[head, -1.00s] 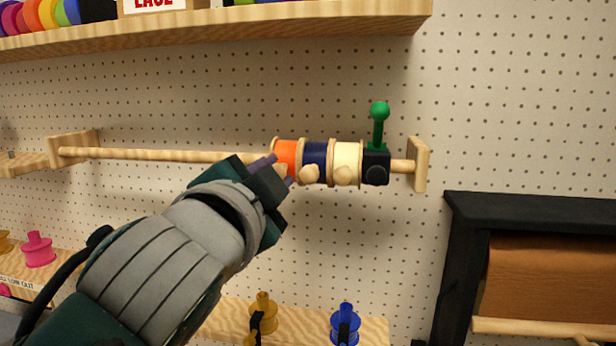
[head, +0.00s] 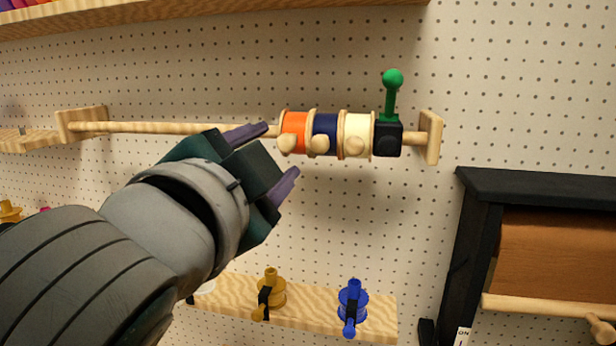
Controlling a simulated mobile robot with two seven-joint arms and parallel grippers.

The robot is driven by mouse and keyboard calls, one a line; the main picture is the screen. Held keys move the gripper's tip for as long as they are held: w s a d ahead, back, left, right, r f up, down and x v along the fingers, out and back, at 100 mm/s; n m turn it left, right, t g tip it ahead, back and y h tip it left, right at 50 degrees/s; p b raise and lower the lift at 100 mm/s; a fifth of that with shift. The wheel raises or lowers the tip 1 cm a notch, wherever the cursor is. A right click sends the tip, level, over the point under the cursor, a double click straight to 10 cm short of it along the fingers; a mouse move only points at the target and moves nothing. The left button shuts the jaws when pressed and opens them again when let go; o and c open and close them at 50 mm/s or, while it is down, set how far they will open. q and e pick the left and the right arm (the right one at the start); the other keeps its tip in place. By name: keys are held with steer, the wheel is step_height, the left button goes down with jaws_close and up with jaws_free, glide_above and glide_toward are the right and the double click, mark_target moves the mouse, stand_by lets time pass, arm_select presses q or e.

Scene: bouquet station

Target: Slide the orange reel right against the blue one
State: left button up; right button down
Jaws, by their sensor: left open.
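The orange reel (head: 295,125) sits on the wooden rod (head: 160,128), with a pale round knob on its lower front. The blue reel (head: 325,128) is directly to its right, and their pale flanges look to be touching. A cream reel (head: 359,130) follows on the right, against a black block (head: 388,138) with a green-knobbed lever (head: 392,90). My left gripper (head: 277,158) is open and empty, to the left of and below the orange reel, apart from it. Its purple fingers point up and right. My right gripper is not in view.
The rod hangs between two wooden end brackets on a pegboard wall. A shelf (head: 200,20) runs above. Below, a wooden ledge (head: 320,312) holds a mustard spool (head: 271,288) and a blue spool (head: 352,302). A black frame (head: 530,182) stands at the right.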

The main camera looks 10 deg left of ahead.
arm_select(q)
steer(key=s+b, duration=0.1)
steer(key=s, duration=0.3)
steer(key=shift+s+a, duration=0.1)
steer(key=shift+s, duration=0.25)
steer(key=s+a+f+n+g+p, duration=0.2)
steer(key=s+f+n+g+p, duration=0.1)
steer(key=s, duration=0.4)
steer(key=s+a+f+n+g+p, duration=0.2)
steer(key=s+f+g, duration=0.3)
steer(key=s, duration=0.3)
steer(key=s+a+f+n+g+p, duration=0.3)
steer(key=s+f+n+g+p, duration=0.1)
steer(key=s+g, duration=0.2)
steer(key=shift+s, duration=0.8)
steer(key=shift+a+f, duration=0.1)
